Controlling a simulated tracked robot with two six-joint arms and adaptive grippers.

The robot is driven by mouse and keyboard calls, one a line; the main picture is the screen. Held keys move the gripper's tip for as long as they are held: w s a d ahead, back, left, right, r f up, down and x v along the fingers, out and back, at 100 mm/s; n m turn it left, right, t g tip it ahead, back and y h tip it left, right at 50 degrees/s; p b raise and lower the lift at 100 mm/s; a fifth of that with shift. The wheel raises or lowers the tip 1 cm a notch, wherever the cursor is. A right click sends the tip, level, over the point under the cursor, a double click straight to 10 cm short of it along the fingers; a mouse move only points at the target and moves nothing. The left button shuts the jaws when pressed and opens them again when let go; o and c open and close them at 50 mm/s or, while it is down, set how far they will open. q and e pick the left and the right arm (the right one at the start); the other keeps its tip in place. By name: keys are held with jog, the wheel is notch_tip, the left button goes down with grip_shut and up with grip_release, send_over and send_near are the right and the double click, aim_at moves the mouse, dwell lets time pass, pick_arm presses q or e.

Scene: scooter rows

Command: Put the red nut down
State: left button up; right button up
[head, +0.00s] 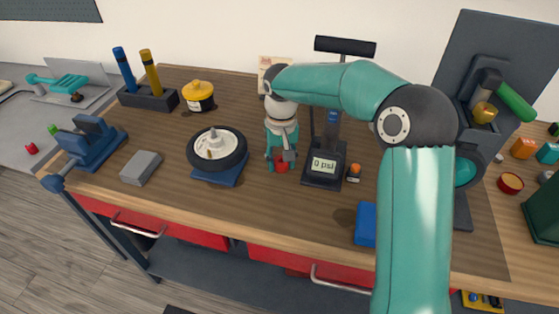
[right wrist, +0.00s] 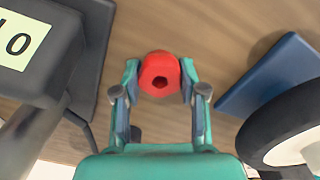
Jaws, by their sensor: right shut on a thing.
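The red nut (head: 281,166) is between the fingertips of my right gripper (head: 281,156), low over the wooden workbench (head: 255,205). In the right wrist view the nut (right wrist: 159,72) shows as a red, rounded piece with a dark hole, and both fingers of the right gripper (right wrist: 160,88) press its sides. It is between the wheel on its blue stand and the pressure gauge. I cannot tell whether its underside touches the bench. My left gripper is not in view.
The wheel (head: 217,149) stands left of the nut. The gauge (head: 323,166) reading 0 psi stands close on the right, with a small orange-topped piece (head: 354,172) beyond. A grey block (head: 141,168) lies farther left. The bench in front of the nut is clear.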

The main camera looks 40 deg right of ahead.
jog(key=o, duration=1)
jog(key=shift+f, duration=0.1)
notch_tip(320, 180, up, 12)
jog(key=p, duration=0.1)
dwell(0.4)
